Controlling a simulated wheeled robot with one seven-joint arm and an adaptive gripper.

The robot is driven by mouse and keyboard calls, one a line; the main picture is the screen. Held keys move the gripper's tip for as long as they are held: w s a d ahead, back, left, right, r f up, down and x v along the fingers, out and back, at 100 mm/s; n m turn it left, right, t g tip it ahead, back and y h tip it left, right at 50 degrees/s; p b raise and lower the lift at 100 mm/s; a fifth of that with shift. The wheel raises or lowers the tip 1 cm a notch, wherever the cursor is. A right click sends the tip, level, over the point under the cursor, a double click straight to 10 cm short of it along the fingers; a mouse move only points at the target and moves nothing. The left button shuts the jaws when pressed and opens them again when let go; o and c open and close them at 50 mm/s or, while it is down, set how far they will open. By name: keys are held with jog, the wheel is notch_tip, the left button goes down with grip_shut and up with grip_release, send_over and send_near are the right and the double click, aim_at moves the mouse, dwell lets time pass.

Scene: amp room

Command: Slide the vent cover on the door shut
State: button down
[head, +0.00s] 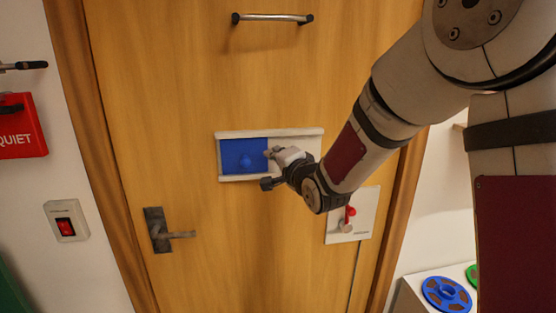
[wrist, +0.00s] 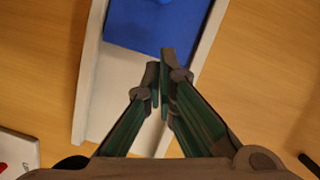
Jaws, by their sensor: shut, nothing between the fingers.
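The vent cover is a blue panel (head: 235,163) with a round blue knob (head: 245,161), set in a white frame (head: 228,135) on the wooden door (head: 190,90). In the head view the panel fills the left part of the frame; my arm hides much of the right part. My gripper (head: 268,153) is at the panel's right edge. In the wrist view the blue panel (wrist: 135,22) is at the top, with pale bare frame (wrist: 112,85) below it. My gripper (wrist: 160,75) is shut and empty, its fingertips by the panel's edge; I cannot tell whether they touch it.
A door handle (head: 160,232) is at lower left and a pull bar (head: 272,18) above. A white plate with a red lever (head: 349,216) is below right of the frame. A red wall switch (head: 66,226) and a QUIET sign (head: 20,125) are on the left wall. Reels (head: 446,294) lie at lower right.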

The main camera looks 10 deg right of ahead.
jog(key=v, duration=1)
jog(key=shift+b, duration=0.3)
jog(key=shift+d, duration=0.1)
jog(key=s+d+n+g+h, duration=0.1)
jog(key=s+d+n+g, duration=0.1)
jog(key=s, duration=0.8)
jog(key=s+d+f+n+g+h, duration=0.1)
jog(key=s+d+n+g, duration=0.1)
jog(key=s+n+g, duration=0.3)
jog(key=s+d+f+n+g+h, duration=0.1)
jog(key=s+n+g, duration=0.3)
jog(key=s, duration=1)
jog(key=shift+s+d+n+h, duration=0.3)
jog(key=shift+d+n+h, duration=0.15)
jog(key=shift+h, duration=0.15)
